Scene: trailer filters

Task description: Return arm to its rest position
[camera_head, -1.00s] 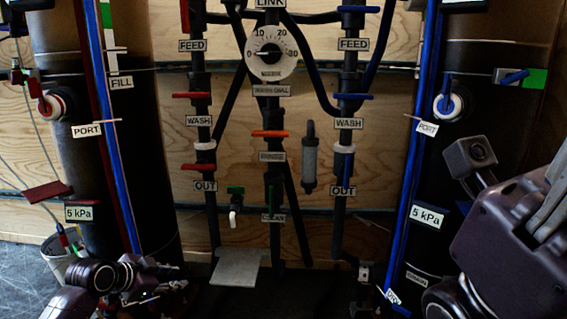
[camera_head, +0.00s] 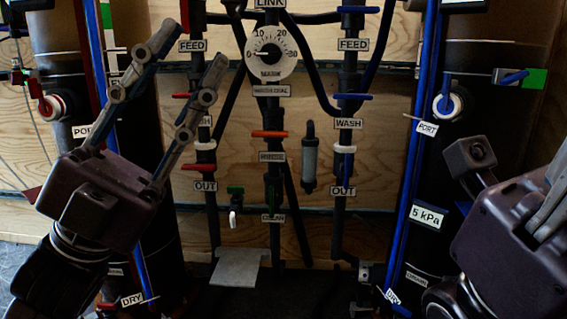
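My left gripper (camera_head: 194,47) is raised in front of the left black column, with its two grey fingers spread apart and pointing up and right. Nothing shows between the fingers. Its body hides the left 5 kPa label and part of the PORT label. My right gripper (camera_head: 553,205) is at the right edge, in front of the right column. Its fingers are partly cut off by the frame, so I cannot tell whether they are open.
A pipe panel stands at the middle with a round dial (camera_head: 271,53), a red-handled valve (camera_head: 192,96), an orange handle (camera_head: 270,134) and a blue handle (camera_head: 354,97). A grey plate (camera_head: 237,267) juts out low. A right 5 kPa label (camera_head: 428,217) is beside my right gripper.

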